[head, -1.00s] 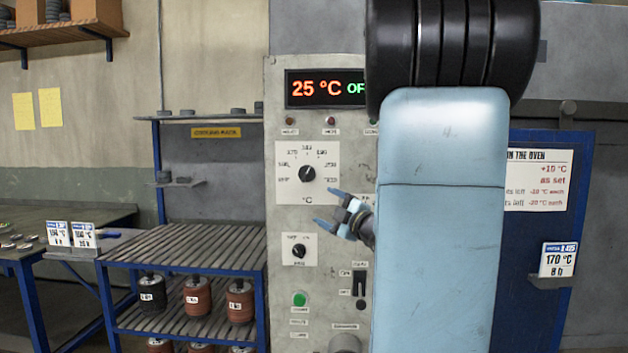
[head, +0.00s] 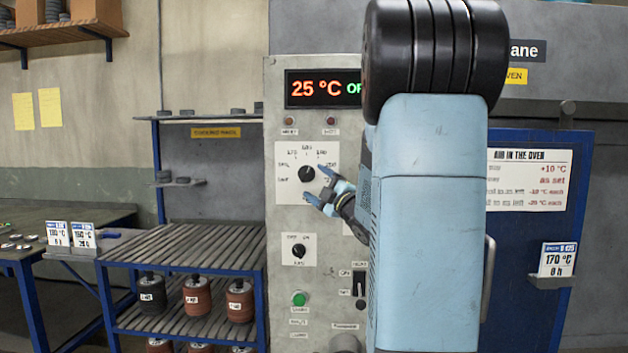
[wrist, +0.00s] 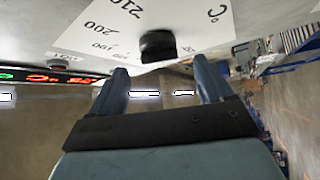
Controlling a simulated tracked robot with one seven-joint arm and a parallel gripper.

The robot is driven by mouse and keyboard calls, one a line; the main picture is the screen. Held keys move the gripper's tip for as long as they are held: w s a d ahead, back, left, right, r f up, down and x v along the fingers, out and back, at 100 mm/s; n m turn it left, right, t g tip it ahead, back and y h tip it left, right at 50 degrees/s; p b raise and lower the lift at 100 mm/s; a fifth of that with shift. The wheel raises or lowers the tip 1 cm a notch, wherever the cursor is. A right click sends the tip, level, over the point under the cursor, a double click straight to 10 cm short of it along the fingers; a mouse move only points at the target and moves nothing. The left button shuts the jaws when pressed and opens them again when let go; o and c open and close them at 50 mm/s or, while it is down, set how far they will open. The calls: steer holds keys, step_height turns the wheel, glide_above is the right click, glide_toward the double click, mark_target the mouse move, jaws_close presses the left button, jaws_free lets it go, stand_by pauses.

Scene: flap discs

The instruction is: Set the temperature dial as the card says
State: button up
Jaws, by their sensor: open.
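The temperature dial (head: 307,174) is a black knob on a white scale plate on the grey control panel. Its pointer direction is too small to read. It also shows in the wrist view (wrist: 157,45), with 190, 200 and 210 readable nearby. My gripper (head: 315,184) is open, its blue fingers just right of and below the dial. In the wrist view my gripper (wrist: 160,68) has its fingers apart, the knob between and beyond their tips; I see no clear contact. A card (head: 557,260) on the blue oven door reads 170 °C, 8 h.
The display (head: 322,89) reads 25 °C, partly hidden by my arm. A smaller dial (head: 299,251) and a green button (head: 299,298) sit below. A white notice (head: 530,181) about air in the oven lists corrections. More cards (head: 70,234) stand at left.

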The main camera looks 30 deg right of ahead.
mark_target(307, 176)
steer(key=shift+x, duration=1.85)
steer(key=c, duration=1)
steer(key=shift+f, duration=0.1)
steer(key=shift+c, duration=0.2)
